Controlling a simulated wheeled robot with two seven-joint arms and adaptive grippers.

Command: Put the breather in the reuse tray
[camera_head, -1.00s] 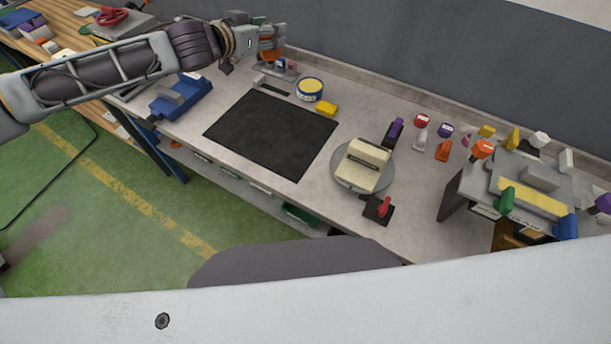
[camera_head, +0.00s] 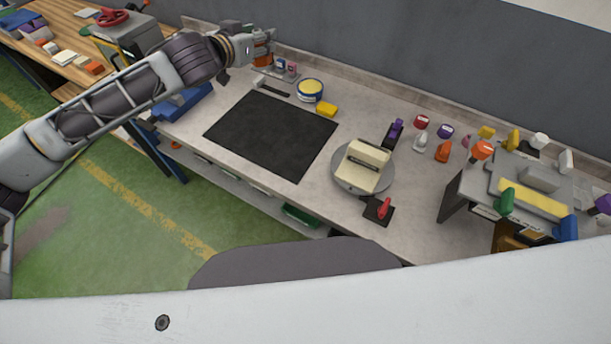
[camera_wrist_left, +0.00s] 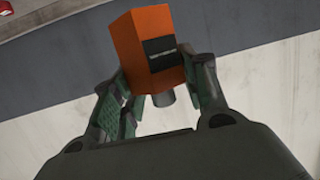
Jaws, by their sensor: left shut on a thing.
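My left gripper (camera_head: 262,48) is shut on an orange block-like part with a dark label, which I take to be the breather (camera_wrist_left: 155,50). In the left wrist view the green-padded fingers (camera_wrist_left: 160,95) are on either side of its lower part, and a short grey stub sticks out below. The breather also shows in the head view (camera_head: 263,61), partly hidden by the gripper, above the far left end of the bench. A small grey tray (camera_head: 266,71) with little parts is just below it. I cannot read which tray is the reuse one. My right gripper is not in view.
A black mat (camera_head: 270,135) lies mid-bench, with a yellow-topped round tin (camera_head: 310,89) and a yellow block (camera_head: 327,110) behind it. A turntable (camera_head: 345,180) holds a cream part. A blue fixture (camera_head: 183,104) stands at the left. Several coloured parts crowd the right.

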